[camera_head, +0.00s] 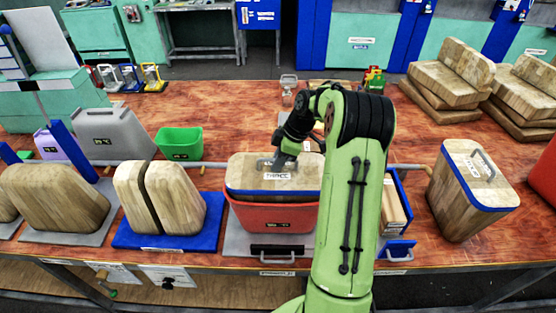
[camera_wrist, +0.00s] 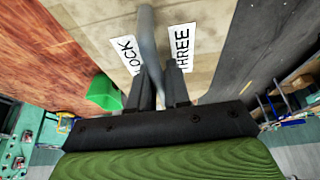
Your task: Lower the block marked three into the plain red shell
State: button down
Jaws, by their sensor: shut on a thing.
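A wooden block marked THREE (camera_head: 250,170) with a blue band stands upright at the red shell (camera_head: 272,216) in the head view. The shell has a dark label on its front. The block's upper part shows above the shell's rim; how deep its lower part sits is hidden. My gripper (camera_head: 280,160) is above the block's top, shut on its grey handle. In the wrist view my gripper (camera_wrist: 161,82) has the grey handle bar (camera_wrist: 148,40) between its fingers. The label parts BLOCK and THREE lie on either side of the bar on the wooden top (camera_wrist: 95,20).
Left of the shell, a split wooden block (camera_head: 185,197) stands on a blue plate. A green bin (camera_head: 179,144) and a grey shell (camera_head: 112,132) are behind it. Right of my arm are a blue holder (camera_head: 403,188) and another handled, blue-banded block (camera_head: 465,195). Wooden pieces (camera_head: 445,85) lie back right.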

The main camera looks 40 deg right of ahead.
jog(key=shift+w+f, duration=0.1)
jog(key=shift+f, duration=0.05)
jog(key=c, duration=1)
grip_release()
jog(key=shift+c, duration=0.2)
jog(key=shift+o, duration=0.2)
jog(key=shift+s+f, duration=0.2)
jog(key=p+v, duration=0.2)
jog(key=v, duration=1.4)
jog(key=shift+w, duration=0.15)
jog(key=shift+a, duration=0.1)
